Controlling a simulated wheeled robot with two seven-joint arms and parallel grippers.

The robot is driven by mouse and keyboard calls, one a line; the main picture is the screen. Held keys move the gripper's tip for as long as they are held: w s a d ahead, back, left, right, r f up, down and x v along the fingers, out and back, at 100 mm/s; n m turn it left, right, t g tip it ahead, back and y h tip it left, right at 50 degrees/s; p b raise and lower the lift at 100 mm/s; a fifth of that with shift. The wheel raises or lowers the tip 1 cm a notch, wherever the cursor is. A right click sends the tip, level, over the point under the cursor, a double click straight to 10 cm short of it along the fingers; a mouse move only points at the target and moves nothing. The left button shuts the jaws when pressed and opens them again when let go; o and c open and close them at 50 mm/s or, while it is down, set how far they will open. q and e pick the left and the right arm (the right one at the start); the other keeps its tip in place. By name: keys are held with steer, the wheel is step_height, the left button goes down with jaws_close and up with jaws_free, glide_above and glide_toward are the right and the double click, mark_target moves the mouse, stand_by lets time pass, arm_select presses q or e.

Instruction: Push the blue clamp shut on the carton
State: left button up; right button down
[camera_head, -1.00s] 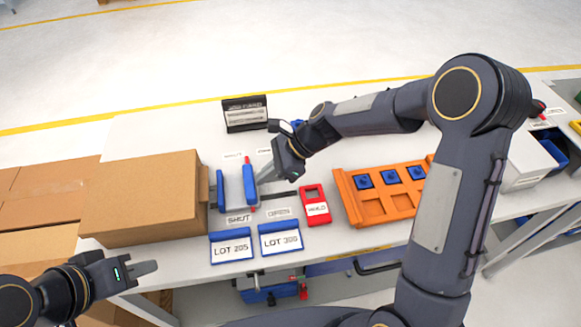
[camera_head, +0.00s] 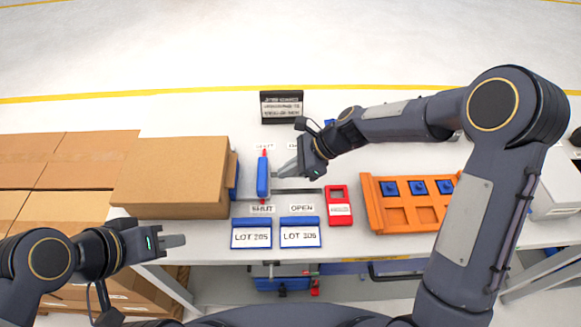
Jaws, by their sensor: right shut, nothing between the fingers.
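The brown carton (camera_head: 172,172) stands at the left of the white table. A strip of blue (camera_head: 237,181) shows at its right side, mostly hidden by the carton.
A dark rail (camera_head: 300,191) runs right of the clamp, above the OPEN label (camera_head: 302,208). Two blue LOT signs (camera_head: 300,234) stand in front. A red tag (camera_head: 339,207) and an orange tray (camera_head: 380,225) lie to the right. A black sign (camera_head: 281,107) stands behind.

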steer(key=d+r, duration=0.2)
steer(key=d, duration=0.2)
steer(key=shift+d+r, duration=0.4)
arm_select(q)
steer(key=shift+d+f+b, duration=0.1)
steer(key=shift+d+b, duration=0.2)
steer(key=shift+d, duration=0.1)
arm_select(e)
steer(key=v, duration=0.6)
steer(key=shift+a+r, duration=0.1)
steer(key=s+d+r+n+t+h, duration=0.1)
steer(key=s+d+n, duration=0.3)
steer(key=s, duration=0.4)
steer(key=s+d+r+n+t+h, duration=0.1)
steer(key=s+d+n+t+h, duration=0.1)
steer(key=s+n, duration=0.4)
steer(key=s+d+r+n+t+h, duration=0.2)
steer(key=s+d+n, duration=0.4)
steer(key=s, duration=0.4)
steer(key=shift+t, duration=0.4)
steer(key=c, duration=2.1)
jaws_free()
steer(key=shift+a+r, duration=0.1)
steer(key=shift+r, duration=0.05)
steer(key=shift+c, duration=0.2)
